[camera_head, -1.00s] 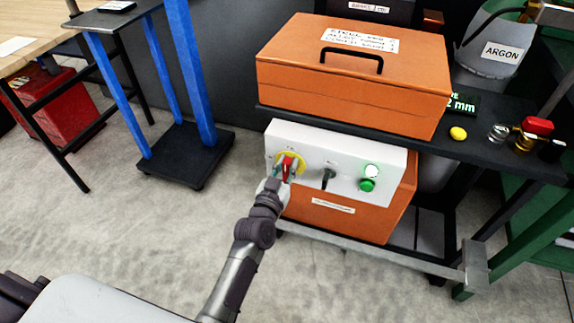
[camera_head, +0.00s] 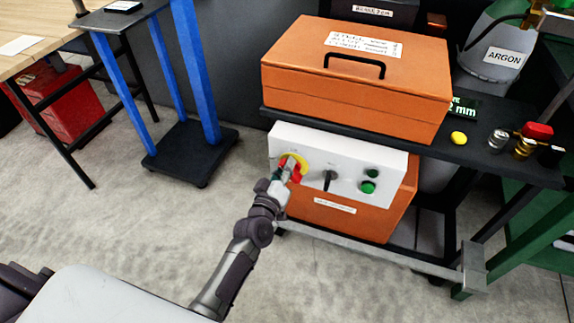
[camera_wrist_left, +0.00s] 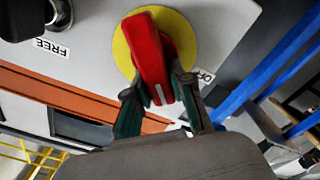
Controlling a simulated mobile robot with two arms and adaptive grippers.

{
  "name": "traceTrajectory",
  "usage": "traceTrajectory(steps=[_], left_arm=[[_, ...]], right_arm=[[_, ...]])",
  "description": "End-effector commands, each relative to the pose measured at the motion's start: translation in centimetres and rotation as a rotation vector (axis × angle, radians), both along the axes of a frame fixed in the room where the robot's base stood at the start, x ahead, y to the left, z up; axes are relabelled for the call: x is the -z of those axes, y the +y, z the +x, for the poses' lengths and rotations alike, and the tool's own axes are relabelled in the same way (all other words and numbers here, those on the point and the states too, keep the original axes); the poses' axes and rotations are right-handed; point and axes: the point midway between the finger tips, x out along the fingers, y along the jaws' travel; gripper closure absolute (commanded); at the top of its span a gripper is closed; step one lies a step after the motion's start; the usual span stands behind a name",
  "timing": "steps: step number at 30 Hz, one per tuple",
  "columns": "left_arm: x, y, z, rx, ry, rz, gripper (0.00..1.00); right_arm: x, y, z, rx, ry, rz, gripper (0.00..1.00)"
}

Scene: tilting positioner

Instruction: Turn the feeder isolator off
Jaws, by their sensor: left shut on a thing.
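The feeder isolator is a red rotary handle (camera_head: 297,173) on a yellow disc (camera_head: 301,159), at the left end of the white panel (camera_head: 335,150). The handle sits tilted in the head view. My right gripper is not in view.
A black selector knob (camera_head: 330,179) and two green lamps or buttons, an upper dark one (camera_head: 372,174) and a lower one (camera_head: 368,187), are right of the isolator. An orange toolbox (camera_head: 355,85) sits on the shelf above. A blue-legged stand (camera_head: 190,150) is at left.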

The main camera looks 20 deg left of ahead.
Motion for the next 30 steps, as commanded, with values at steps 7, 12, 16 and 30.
traceTrajectory(steps=[7,12,16,30], left_arm=[[0.5,0.4,0.0,-0.001,0.009,-0.235,1.0],[0.8,0.5,0.0,-0.001,0.013,-0.396,1.0],[1.0,0.6,0.0,-0.001,0.017,-0.512,1.0],[1.5,0.7,0.0,-0.001,0.027,-0.794,1.0]], right_arm=[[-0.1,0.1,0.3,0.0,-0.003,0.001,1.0],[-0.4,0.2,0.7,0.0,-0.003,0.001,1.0],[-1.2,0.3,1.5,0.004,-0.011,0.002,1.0],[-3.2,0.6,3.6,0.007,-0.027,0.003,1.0]])
